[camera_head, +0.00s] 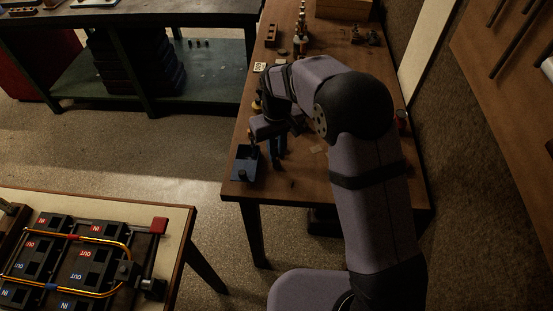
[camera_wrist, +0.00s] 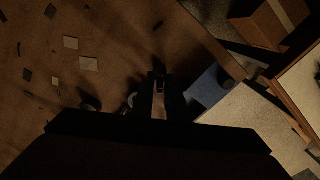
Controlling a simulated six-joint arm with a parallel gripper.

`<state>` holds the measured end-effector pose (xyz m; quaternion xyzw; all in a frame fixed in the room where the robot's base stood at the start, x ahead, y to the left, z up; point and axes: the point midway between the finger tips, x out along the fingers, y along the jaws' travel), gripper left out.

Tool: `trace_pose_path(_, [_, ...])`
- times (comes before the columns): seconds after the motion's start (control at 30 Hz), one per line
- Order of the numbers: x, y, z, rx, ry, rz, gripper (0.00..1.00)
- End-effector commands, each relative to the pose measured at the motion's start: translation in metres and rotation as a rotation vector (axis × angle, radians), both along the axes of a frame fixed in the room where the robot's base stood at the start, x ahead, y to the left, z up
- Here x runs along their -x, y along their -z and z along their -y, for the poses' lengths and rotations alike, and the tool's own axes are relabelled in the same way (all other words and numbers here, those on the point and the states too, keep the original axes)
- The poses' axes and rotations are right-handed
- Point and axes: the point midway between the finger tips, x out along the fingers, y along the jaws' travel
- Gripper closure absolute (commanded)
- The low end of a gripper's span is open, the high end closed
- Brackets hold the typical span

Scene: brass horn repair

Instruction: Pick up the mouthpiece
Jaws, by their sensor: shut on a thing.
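My gripper (camera_head: 278,154) points down over the front left part of the wooden workbench, just right of the blue tray. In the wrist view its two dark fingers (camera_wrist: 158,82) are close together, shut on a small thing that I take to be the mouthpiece. The fingers and deep shadow hide most of it, so its shape and colour are unclear. I cannot tell whether it touches the bench. The blue tray (camera_head: 241,178) lies at the bench's left edge and also shows right of the fingers in the wrist view (camera_wrist: 214,77).
The workbench (camera_head: 300,188) has small flat pieces on it and a row of small bottles (camera_head: 302,40) at the back. A wall stands to the right. A separate table with a black IN/OUT fixture (camera_head: 85,265) and bent brass tubing is at lower left, across open floor.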

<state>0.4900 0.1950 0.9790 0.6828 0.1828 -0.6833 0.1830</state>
Motion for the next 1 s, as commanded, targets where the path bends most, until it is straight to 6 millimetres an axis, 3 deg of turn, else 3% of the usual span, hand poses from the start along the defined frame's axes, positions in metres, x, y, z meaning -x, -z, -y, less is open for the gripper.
trace_pose_path(1.0, [0.000,-0.058,0.000,-0.001,0.000,0.002,1.00])
